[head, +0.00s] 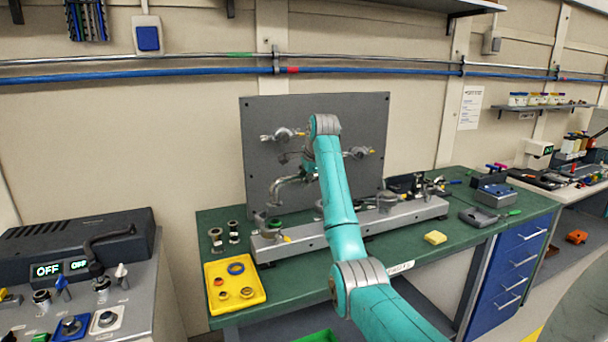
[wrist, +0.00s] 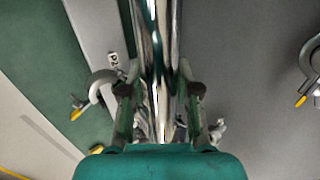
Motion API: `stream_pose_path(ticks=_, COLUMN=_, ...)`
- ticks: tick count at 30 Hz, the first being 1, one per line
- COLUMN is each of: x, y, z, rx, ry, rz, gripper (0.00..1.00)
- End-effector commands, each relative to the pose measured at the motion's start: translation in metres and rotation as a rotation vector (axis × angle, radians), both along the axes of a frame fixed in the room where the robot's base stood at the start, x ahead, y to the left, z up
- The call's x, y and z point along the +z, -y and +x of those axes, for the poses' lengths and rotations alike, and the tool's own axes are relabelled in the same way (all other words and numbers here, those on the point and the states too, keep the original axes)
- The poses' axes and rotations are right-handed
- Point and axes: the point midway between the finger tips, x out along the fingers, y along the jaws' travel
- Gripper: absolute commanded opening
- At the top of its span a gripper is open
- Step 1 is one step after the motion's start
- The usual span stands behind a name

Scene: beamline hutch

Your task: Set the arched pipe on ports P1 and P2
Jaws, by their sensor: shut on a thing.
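The arched pipe (head: 288,183) is shiny metal. In the head view its left leg curves down in front of the grey panel, above the left end of the metal fixture (head: 340,229); my arm hides the rest. My gripper (head: 308,163) is shut on the pipe. In the wrist view the pipe (wrist: 156,40) runs between the two fingers of my gripper (wrist: 158,92). A port with a green ring (head: 275,224) stands near the fixture's left end. I cannot tell whether the pipe ends touch the ports.
The upright grey panel (head: 262,130) with valves stands close behind. The bench's front right has free room.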

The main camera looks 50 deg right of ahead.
Motion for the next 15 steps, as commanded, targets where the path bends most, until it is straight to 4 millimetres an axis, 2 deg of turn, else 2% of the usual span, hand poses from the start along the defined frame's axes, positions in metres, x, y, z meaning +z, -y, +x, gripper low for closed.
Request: stream_pose_path(ticks=15, x=-0.04, y=0.0, z=0.0, rx=0.001, ry=0.001, rz=-0.002, gripper=0.0)
